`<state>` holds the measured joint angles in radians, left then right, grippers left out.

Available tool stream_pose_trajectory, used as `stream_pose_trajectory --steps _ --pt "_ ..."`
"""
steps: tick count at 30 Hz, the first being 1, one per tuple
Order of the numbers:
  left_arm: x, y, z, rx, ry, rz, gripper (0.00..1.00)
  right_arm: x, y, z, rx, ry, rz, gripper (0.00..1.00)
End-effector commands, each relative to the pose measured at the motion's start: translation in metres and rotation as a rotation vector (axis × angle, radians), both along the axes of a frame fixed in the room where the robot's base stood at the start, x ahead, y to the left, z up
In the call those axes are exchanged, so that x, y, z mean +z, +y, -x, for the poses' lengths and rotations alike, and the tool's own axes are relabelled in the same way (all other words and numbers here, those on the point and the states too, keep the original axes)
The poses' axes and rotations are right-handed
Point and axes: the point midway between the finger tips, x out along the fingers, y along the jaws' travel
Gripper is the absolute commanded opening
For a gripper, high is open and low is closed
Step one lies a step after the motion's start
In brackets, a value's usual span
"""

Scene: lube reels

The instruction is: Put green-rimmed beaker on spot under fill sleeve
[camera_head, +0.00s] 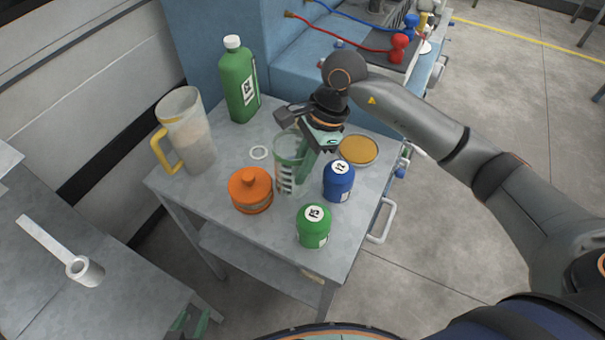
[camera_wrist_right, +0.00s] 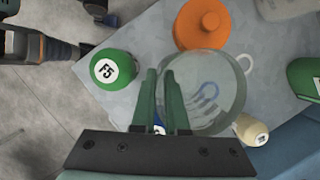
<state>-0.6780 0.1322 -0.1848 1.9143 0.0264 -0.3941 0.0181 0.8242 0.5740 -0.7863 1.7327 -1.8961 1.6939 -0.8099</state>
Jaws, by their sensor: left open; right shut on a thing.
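The clear green-rimmed beaker (camera_head: 283,178) is upright at the middle of the grey cart top. My right gripper (camera_head: 308,160) is shut on its wall; the fingers (camera_wrist_right: 162,100) grip the rim of the beaker (camera_wrist_right: 222,92) in the right wrist view. I cannot tell whether its base touches the cart. My left gripper (camera_head: 188,322) is open and empty at the bottom edge, partly cut off. A short white hollow cylinder on a flat bar (camera_head: 84,271), possibly the fill sleeve, is over the grey table at lower left. I cannot make out the spot clearly.
Around the beaker stand an orange lidded pot (camera_head: 250,190), blue jar (camera_head: 339,181), green jar (camera_head: 313,227), amber dish (camera_head: 359,150), yellow-handled jug (camera_head: 187,132) and green bottle (camera_head: 238,82). A white ring (camera_head: 259,152) lies on the cart. A gap separates cart and table.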

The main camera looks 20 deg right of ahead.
Motion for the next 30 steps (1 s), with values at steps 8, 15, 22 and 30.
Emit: stream_pose_trajectory --steps 8,15,22,30 --pt "0.007 0.0 0.001 0.001 0.002 0.0 0.5 -0.027 -0.007 -0.007 0.001 0.005 0.0 0.0" --pt "0.009 0.0 0.001 0.001 0.002 0.0 0.5 -0.044 -0.007 -0.008 0.002 -0.002 0.0 0.0" --pt "0.006 0.0 0.001 0.001 0.001 0.0 0.5 -0.046 -0.007 -0.008 0.002 -0.002 0.0 0.0" --pt "0.007 0.0 0.001 0.001 0.001 0.0 0.5 -0.045 -0.007 -0.008 0.002 -0.001 0.001 0.38"
